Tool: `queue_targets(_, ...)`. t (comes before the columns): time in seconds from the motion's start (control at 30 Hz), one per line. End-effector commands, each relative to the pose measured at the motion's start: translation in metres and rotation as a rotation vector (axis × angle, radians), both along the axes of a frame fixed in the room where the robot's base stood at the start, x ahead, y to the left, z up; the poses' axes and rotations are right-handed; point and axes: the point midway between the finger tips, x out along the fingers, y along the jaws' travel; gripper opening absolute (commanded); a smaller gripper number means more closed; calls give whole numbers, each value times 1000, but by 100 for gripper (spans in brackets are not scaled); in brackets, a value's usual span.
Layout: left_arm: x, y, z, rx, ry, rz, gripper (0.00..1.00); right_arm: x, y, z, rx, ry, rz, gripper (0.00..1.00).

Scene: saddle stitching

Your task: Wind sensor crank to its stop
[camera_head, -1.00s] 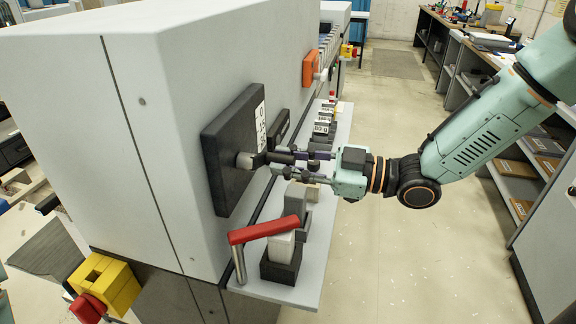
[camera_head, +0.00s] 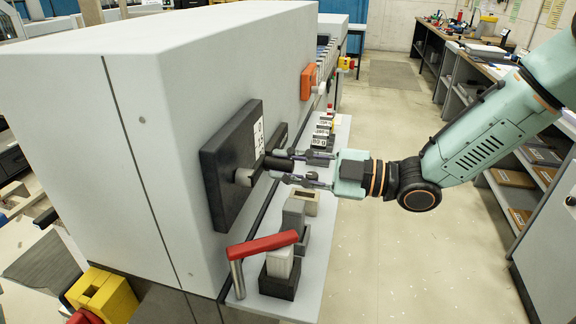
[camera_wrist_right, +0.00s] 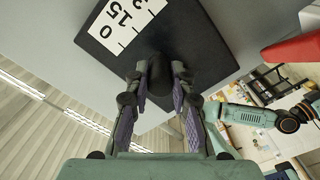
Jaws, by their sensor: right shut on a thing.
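The sensor crank's black handle (camera_head: 277,164) stands out from a black plate (camera_head: 214,172) on the side of the grey machine. A light grey hub (camera_head: 243,177) shows on the plate beside it. A white label with numbers (camera_head: 258,134) is on the plate; it also shows in the right wrist view (camera_wrist_right: 124,23). My right gripper (camera_head: 276,166) is shut on the handle, whose dark round end (camera_wrist_right: 176,76) sits between its fingers in the wrist view. The fingers hide part of the handle. Whether the crank is at a stop cannot be seen. My left gripper is not in view.
Below the plate, a narrow grey ledge (camera_head: 312,262) carries dark and light blocks and a red-handled lever (camera_head: 262,246). A yellow box (camera_head: 103,291) is at lower left. The floor right of the ledge is clear.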

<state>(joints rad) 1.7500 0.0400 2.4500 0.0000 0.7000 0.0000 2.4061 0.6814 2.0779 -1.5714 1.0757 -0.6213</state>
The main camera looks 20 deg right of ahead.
Motion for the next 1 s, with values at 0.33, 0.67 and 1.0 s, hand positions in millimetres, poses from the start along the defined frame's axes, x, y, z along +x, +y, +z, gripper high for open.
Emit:
queue_targets(0.33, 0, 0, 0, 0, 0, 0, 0, 1, -1, 3, 2, -7, -3, 28)
queue_targets(0.67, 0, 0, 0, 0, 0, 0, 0, 0, 0, 1, 1, -2, -1, 45)
queue_targets(1.0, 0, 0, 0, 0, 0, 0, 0, 1, 0, 16, 3, -6, -1, 45)
